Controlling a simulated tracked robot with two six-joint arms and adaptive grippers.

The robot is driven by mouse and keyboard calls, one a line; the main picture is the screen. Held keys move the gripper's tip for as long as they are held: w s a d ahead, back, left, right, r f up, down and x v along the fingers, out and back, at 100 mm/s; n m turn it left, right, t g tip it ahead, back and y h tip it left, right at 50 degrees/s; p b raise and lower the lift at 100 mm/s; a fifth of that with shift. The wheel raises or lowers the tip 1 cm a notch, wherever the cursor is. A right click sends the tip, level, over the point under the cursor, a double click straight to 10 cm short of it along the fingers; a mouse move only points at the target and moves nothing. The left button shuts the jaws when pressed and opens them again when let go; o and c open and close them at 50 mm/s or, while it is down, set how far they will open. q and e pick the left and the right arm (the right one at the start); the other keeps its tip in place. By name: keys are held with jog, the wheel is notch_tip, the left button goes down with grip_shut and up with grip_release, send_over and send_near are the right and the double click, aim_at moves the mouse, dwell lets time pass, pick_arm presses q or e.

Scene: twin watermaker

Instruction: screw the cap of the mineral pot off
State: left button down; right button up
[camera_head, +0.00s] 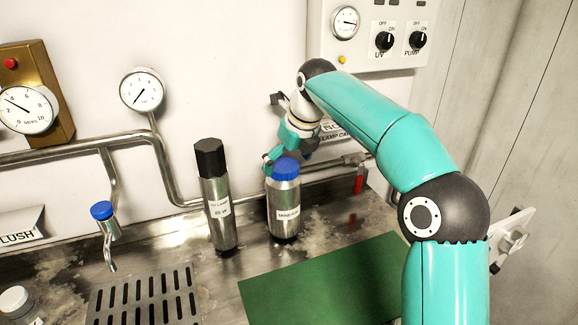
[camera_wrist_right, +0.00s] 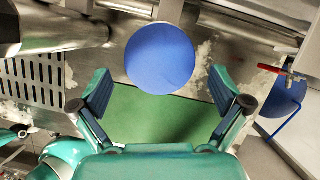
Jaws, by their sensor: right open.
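The mineral pot (camera_head: 284,212) is a silver cylinder with a white label, upright on the metal worktop. Its blue cap (camera_head: 286,168) is on top. In the right wrist view the cap (camera_wrist_right: 160,59) is a round blue disc seen from above, centred between the fingers and slightly past their tips. My right gripper (camera_head: 289,155) is open, just above and behind the cap, and one finger hangs at the cap's left side. In the right wrist view clear gaps show between both fingers (camera_wrist_right: 159,80) and the cap. My left gripper is out of view.
A silver UV lamp cylinder (camera_head: 216,205) with a black top stands close left of the pot. A green mat (camera_head: 330,285) lies in front. A blue-knobbed tap (camera_head: 102,211) and drain grille (camera_head: 145,300) are at left. Pipes and a red-handled valve (camera_head: 359,180) run behind.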

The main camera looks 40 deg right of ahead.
jog(key=shift+w+f, duration=0.15)
jog(key=shift+f, duration=0.25)
jog(key=c, duration=1.6)
